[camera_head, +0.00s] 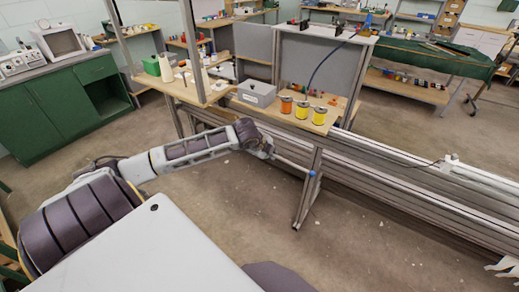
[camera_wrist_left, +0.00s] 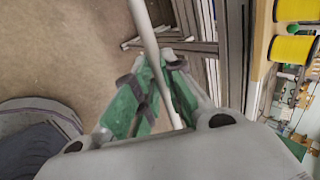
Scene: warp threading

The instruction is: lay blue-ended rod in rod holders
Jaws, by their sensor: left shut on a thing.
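My left gripper (camera_head: 268,152) is shut on a thin pale rod (camera_head: 291,164) near the upright leg of the long metal frame. The rod points to the lower right and its blue end (camera_head: 312,173) shows in front of that leg. In the left wrist view the green-padded fingers (camera_wrist_left: 161,85) close around the pale rod (camera_wrist_left: 150,40), which runs between them. The rod's other end is hidden by the gripper in the head view. I cannot clearly make out the rod holders.
The long metal frame (camera_head: 400,181) runs to the right, with a wooden shelf carrying orange and yellow spools (camera_head: 303,109) and a grey box (camera_head: 256,93) behind my gripper. A green cabinet (camera_head: 57,112) stands at the left. The floor in front of the frame is open.

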